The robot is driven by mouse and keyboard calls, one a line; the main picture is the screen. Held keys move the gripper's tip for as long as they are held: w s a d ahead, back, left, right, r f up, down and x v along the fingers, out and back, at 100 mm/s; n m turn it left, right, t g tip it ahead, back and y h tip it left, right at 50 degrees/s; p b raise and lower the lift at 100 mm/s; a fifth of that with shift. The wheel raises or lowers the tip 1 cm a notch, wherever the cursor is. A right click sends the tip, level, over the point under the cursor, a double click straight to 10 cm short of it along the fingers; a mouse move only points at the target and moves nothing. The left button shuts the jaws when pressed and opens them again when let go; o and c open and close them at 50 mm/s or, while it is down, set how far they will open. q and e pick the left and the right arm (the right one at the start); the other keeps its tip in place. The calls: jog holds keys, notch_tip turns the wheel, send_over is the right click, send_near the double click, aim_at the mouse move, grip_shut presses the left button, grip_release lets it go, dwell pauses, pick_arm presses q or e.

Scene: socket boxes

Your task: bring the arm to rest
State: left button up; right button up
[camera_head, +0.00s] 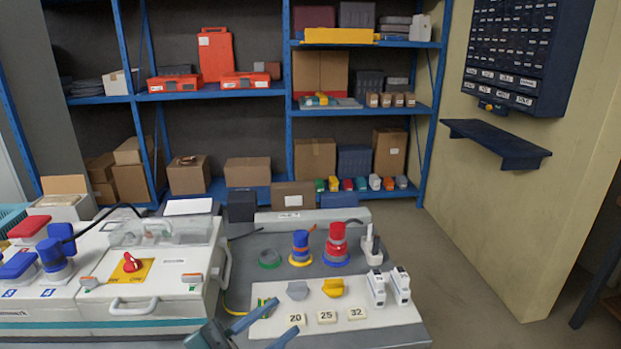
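My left gripper (284,317) comes in at the bottom edge, with its two blue-grey fingers spread apart. Nothing shows between them. The fingers reach over the near part of a white board (375,325), left of the tile marked 20 (295,319). I cannot tell how far above the board they are. Most of my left arm is out of the frame. My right gripper is not in view.
A white socket box (140,304) with a red rotary switch (131,262) stands at the left. Blue (301,245) and red (337,241) plugs stand upright behind the board. White breakers (377,288) stand at its right. Blue shelves (255,94) line the back.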

pick_arm(q)
jog(key=a+f+n+t+y, duration=0.5)
jog(key=a+f+n+y, duration=0.1)
jog(key=f+n+y, duration=0.5)
jog(key=s+a+f+n+g+y, duration=0.1)
jog(key=s+f+n+g+y, duration=0.1)
jog(key=s+f, duration=0.3)
jog(key=s+a+f+n+g+y, duration=0.1)
jog(key=s+f+n+g+y, duration=0.1)
jog(key=f, duration=0.8)
jog(key=s+n+g, duration=0.1)
jog(key=s+g, duration=0.1)
jog(key=s, duration=0.1)
jog(key=shift+s+a, duration=0.25)
jog(key=shift+a, duration=0.1)
jog(key=shift+a, duration=0.1)
